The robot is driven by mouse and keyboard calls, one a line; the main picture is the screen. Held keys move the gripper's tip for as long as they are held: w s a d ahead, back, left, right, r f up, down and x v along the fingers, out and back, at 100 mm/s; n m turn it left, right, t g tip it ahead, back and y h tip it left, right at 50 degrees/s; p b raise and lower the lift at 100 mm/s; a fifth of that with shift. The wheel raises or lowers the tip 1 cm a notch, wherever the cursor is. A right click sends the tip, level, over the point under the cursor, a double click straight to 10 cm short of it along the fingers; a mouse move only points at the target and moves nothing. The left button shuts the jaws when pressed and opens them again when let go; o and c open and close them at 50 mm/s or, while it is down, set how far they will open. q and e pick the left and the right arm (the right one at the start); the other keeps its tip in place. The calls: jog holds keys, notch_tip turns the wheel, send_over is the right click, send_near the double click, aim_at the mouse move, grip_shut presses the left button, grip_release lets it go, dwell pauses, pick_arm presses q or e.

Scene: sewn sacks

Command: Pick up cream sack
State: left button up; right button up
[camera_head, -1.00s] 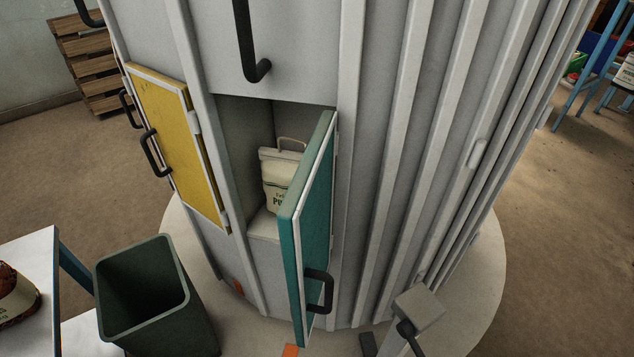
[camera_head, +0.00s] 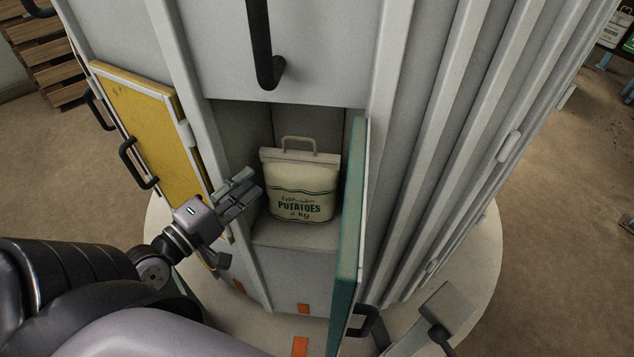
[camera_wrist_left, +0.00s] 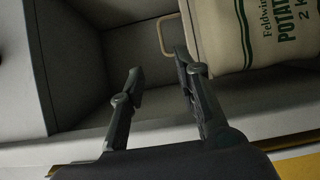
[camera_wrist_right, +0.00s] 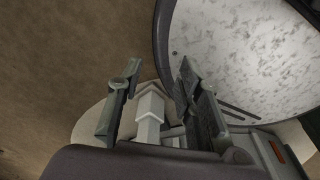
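The cream sack (camera_head: 301,187) stands upright in the open grey compartment (camera_head: 232,130). It has green print reading potatoes and a beige handle loop on top. In the left wrist view the sack (camera_wrist_left: 255,35) lies at the upper right, its handle (camera_wrist_left: 168,35) beyond the fingers. My left gripper (camera_head: 245,187) is at the compartment's left edge, to the left of the sack. In the left wrist view it (camera_wrist_left: 158,75) is open, with nothing between its fingers. My right gripper (camera_wrist_right: 157,80) is open and empty in the right wrist view, away from the sack.
The teal door (camera_head: 350,245) stands open on the compartment's right side. A yellow door (camera_head: 150,125) with a black handle is on the left. A black handle (camera_head: 262,50) hangs above the opening. A grey post (camera_head: 448,308) stands at the lower right.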

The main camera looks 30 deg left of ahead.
pick_arm(q)
jog(key=p, duration=0.3)
send_near(299, 139)
jog(key=w, duration=0.4)
jog(key=shift+w+d+p, duration=0.35)
jog(key=shift+w+d, duration=0.2)
jog(key=shift+w, duration=0.1)
jog(key=w+p, duration=0.1)
jog(key=w, duration=0.3)
jog(key=shift+w+d+f, duration=0.15)
jog(key=shift+w, duration=0.4)
jog(key=shift+s, duration=0.1)
jog(key=shift+c, duration=0.4)
grip_shut()
